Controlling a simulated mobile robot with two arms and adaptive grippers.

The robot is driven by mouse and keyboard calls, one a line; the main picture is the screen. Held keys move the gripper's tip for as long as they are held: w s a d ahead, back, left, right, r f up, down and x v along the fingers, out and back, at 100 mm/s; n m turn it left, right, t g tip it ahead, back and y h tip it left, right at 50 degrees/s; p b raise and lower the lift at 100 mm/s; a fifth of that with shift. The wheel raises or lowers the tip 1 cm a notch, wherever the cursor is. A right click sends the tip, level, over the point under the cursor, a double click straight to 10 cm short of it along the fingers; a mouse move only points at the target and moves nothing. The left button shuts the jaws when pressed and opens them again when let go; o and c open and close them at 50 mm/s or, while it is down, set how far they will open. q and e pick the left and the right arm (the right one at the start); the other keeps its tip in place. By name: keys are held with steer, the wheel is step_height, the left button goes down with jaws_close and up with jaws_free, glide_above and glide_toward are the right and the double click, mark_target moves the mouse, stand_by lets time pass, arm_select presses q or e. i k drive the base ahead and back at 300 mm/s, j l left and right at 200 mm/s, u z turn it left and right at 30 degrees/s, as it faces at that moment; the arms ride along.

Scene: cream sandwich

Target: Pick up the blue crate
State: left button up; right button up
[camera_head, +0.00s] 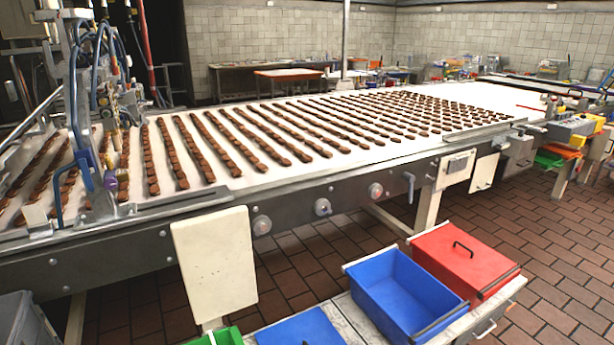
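An open, empty blue crate (390,284) stands on a low pale bench at the bottom right of the middle. Neither of my grippers is in view.
A red box with a black handle (468,262) stands right beside the blue crate. A green container (217,338) and a grey bin (24,322) show at the bottom left. A long conveyor (330,178) with rows of brown biscuits runs behind. Brick floor (545,255) is clear at right.

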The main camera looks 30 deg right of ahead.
mark_target(401, 298)
steer(key=z, duration=1.65)
steer(key=u, duration=1.8)
steer(key=z, duration=1.8)
steer(key=i+l+z, duration=0.2)
steer(key=i+l, duration=0.15)
steer(key=i+l+z, duration=0.15)
steer(key=i+l, duration=0.2)
steer(key=i+l+z, duration=0.2)
steer(key=i, duration=0.35)
